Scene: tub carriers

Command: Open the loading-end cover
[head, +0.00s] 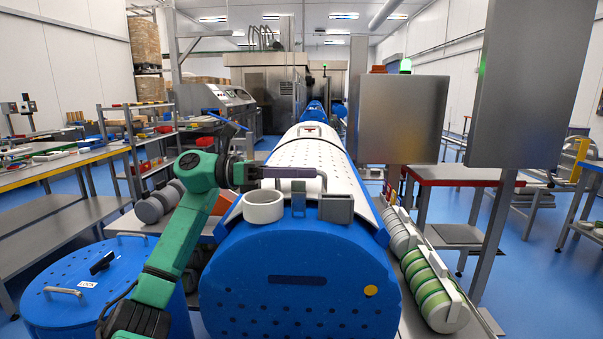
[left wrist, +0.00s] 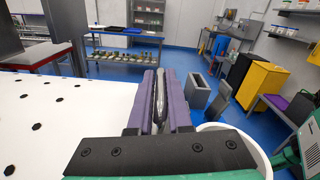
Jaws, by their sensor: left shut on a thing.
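The loading end shows a large blue round end face (head: 300,290) with small holes, a dark slot and a yellow dot. Behind it a white perforated cover (head: 308,155) runs away along the top; it also fills the left of the left wrist view (left wrist: 60,115). My left gripper (head: 310,173) reaches across the near end of the white cover from the left. Its purple fingers are shut on a thin grey handle bar (left wrist: 160,92). In the head view part of this handle (head: 323,181) shows at the fingertips; its lower part is partly hidden. My right gripper is not in view.
A white ring (head: 263,207), a blue bracket (head: 298,203) and a grey box (head: 336,208) stand on the near top edge, just below my gripper. A blue lidded tub (head: 95,275) is at left. Grey panels (head: 397,120) and green-banded rollers (head: 435,290) are at right.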

